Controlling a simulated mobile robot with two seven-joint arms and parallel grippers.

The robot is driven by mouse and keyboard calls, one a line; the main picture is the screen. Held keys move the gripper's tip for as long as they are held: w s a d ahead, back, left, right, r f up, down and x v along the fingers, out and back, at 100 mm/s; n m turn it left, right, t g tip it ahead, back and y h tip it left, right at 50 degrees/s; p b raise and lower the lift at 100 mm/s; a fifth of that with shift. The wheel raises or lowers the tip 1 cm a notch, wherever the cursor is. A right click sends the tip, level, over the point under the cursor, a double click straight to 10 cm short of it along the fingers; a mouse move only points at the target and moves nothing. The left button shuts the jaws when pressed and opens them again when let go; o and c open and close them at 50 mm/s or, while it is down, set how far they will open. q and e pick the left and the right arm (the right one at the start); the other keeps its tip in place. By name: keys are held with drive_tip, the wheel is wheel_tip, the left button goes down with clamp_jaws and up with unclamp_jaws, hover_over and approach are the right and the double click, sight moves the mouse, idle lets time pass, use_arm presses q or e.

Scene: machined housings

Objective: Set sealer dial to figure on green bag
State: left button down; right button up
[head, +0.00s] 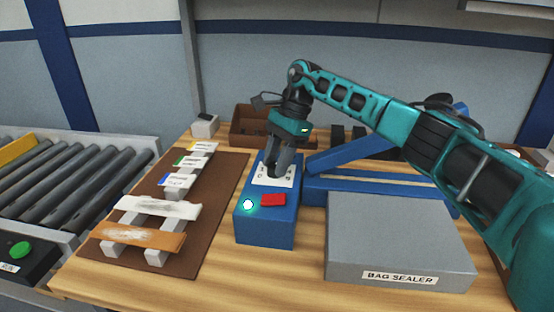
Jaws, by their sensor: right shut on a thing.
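The blue sealer control box (265,228) stands on the wooden table at the middle. It has a white dial plate (260,181) on top, a red button (273,200) and a lit pale green lamp (248,204). My right gripper (278,171) points down over the plate and is shut on the dial, which its fingers hide. The dial's setting cannot be read. My left gripper is out of view.
The brown mat (222,214) also holds a white strip (160,207) and an orange strip (138,238) on white rails. A grey block labelled BAG SEALER (400,240) and the blue sealer arm (350,151) stand right. A roller conveyor (70,188) is far left.

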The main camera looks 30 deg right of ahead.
drive_tip(key=o, duration=1)
drive_tip(key=v, duration=1.3)
drive_tip(key=shift+p, duration=0.45)
drive_tip(key=shift+a, duration=0.1)
